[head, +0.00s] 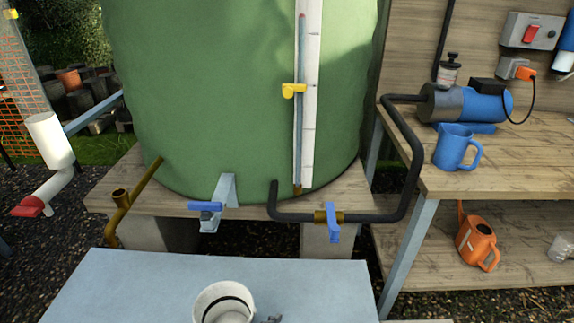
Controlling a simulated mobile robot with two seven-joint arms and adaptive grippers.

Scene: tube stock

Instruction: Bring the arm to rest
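Neither of my grippers can be made out in the head view. A small dark grey piece (271,319) shows at the bottom edge, beside a white round container (222,303); I cannot tell what it belongs to. The container stands on a pale blue-grey table (130,290) at the bottom and is cut off by the frame. A dark band runs inside it.
A large green tank (220,100) stands on a wooden platform, with a blue-handled tap (207,208) and a blue-levered pipe valve (332,222). The wooden bench (515,165) at right holds a blue jug (453,148) and a pump (480,104). An orange watering can (477,243) sits below.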

